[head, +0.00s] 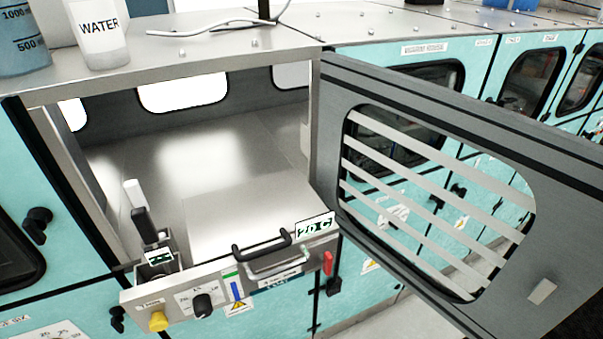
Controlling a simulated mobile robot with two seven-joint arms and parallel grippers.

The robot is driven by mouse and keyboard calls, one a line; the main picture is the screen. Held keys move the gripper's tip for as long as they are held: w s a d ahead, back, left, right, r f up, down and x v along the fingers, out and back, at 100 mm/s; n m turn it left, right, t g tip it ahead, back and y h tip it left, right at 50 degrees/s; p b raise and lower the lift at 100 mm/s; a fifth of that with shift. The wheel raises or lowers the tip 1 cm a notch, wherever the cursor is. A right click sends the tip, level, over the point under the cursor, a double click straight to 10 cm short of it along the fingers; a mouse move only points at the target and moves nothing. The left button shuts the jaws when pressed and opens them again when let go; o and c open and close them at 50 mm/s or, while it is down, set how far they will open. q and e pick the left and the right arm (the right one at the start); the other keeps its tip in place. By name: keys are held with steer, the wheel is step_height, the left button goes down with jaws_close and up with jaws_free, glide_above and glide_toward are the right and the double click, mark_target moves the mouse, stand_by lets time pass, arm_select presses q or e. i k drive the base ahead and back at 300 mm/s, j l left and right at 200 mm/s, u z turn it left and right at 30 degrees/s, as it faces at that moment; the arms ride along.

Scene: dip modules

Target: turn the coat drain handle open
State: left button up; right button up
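Neither of my grippers shows in the head view. An open steel-framed module (250,181) fills the left and middle. Its front panel (218,287) carries a black knob (202,306), a yellow button (158,321) and a small red handle (328,263) at the right end. A black lever with a white tip (140,212) stands upright at the panel's left. Black handles also show on the teal front below, one at the right (333,287) and one at the left (117,320). I cannot tell which of these is the coat drain handle; no legible label names it.
A grey slatted-window door (430,112) stands open to the right of the module. A WATER beaker (98,38) stands on top at the left. Teal modules (506,66) line the back.

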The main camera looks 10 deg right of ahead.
mark_target(326, 258)
steer(key=z, duration=0.45)
steer(key=i, duration=0.1)
steer(key=k+l+u, duration=0.1)
steer(key=u, duration=0.4)
steer(key=k+l+u, duration=0.15)
steer(key=u, duration=0.3)
steer(key=k+l+u, duration=0.15)
steer(key=u, duration=0.35)
